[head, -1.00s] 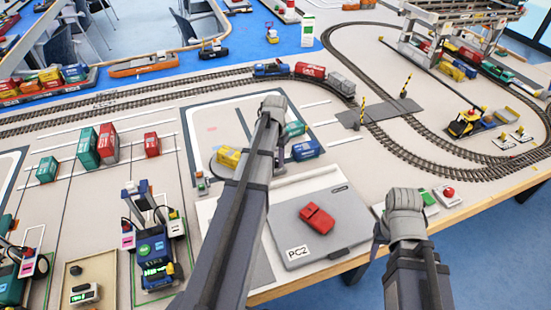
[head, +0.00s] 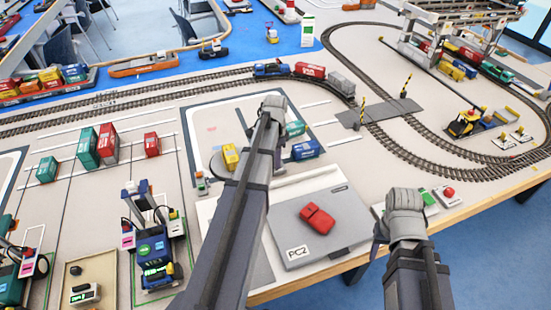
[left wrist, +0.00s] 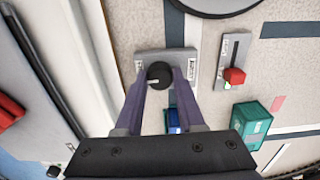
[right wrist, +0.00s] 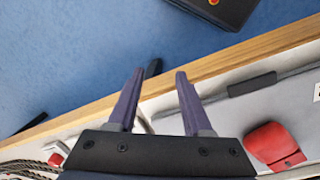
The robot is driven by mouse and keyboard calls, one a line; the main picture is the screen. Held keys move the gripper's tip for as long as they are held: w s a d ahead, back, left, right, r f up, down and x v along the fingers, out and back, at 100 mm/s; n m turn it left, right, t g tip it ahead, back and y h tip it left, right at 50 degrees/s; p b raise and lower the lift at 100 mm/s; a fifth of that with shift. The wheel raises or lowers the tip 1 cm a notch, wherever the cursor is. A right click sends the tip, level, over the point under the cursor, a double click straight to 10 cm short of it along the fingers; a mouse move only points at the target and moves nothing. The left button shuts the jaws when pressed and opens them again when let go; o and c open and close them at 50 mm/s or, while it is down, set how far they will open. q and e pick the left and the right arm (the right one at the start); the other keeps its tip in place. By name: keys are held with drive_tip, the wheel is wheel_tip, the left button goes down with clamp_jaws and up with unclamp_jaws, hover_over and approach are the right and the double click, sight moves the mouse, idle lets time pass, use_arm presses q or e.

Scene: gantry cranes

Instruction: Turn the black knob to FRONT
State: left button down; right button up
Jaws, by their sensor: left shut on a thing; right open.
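The black knob (left wrist: 159,72) shows in the left wrist view on a grey plate (left wrist: 166,54) with a white label at each side. The label writing is too small to read. The knob's white mark points towards the lower left. My left gripper (left wrist: 160,82) is shut on the knob, one finger at each side. In the head view my left gripper (head: 279,163) is mostly behind its own arm, which hides the knob. My right gripper (head: 380,238) is past the table's front edge; its open, empty fingers show in the right wrist view (right wrist: 160,73).
A grey PC2 panel (head: 330,247) with a red object (head: 316,217) lies between my arms. A yellow container (head: 230,157), a teal container (left wrist: 250,122) and a red-topped switch (left wrist: 234,76) are near the knob. The wooden table edge (right wrist: 235,55) runs under my right gripper.

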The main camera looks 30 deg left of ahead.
idle(0.3)
use_arm(q)
drive_tip(key=c, duration=0.5)
unclamp_jaws()
wheel_tip(320, 180, up, 8)
drive_tip(key=p, duration=0.8)
drive_tip(key=shift+f, duration=0.1)
